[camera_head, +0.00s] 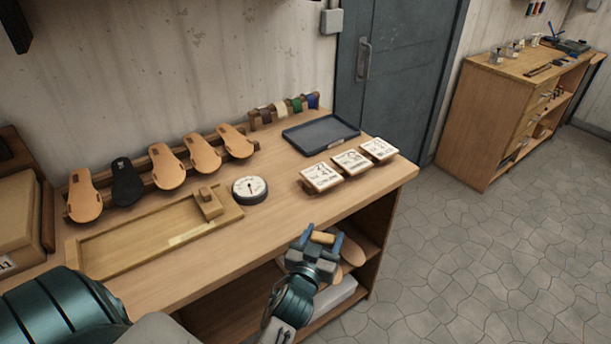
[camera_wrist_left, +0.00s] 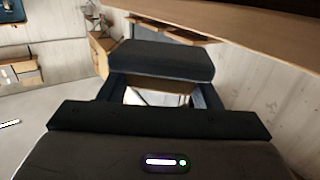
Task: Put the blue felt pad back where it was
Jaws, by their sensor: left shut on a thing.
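My left gripper (camera_head: 318,243) is in front of the workbench's front edge, shut on a small block (camera_head: 322,238). The block shows a tan face in the head view. In the left wrist view, the block (camera_wrist_left: 162,60) shows a broad dark, slate-coloured face and spans both fingers; I cannot tell for sure if it is the blue felt pad. A small rack (camera_head: 254,122) at the back of the bench holds brown, white, green and blue pieces, with the blue piece (camera_head: 312,101) at its right end. My right gripper is out of view.
On the bench (camera_head: 270,225) are a dark tray (camera_head: 320,135), several white cards on blocks (camera_head: 350,161), a round dial (camera_head: 249,189), a wooden tray (camera_head: 120,245) and a row of soles (camera_head: 168,167). A shelf below holds soles (camera_head: 352,250). Floor to the right is clear.

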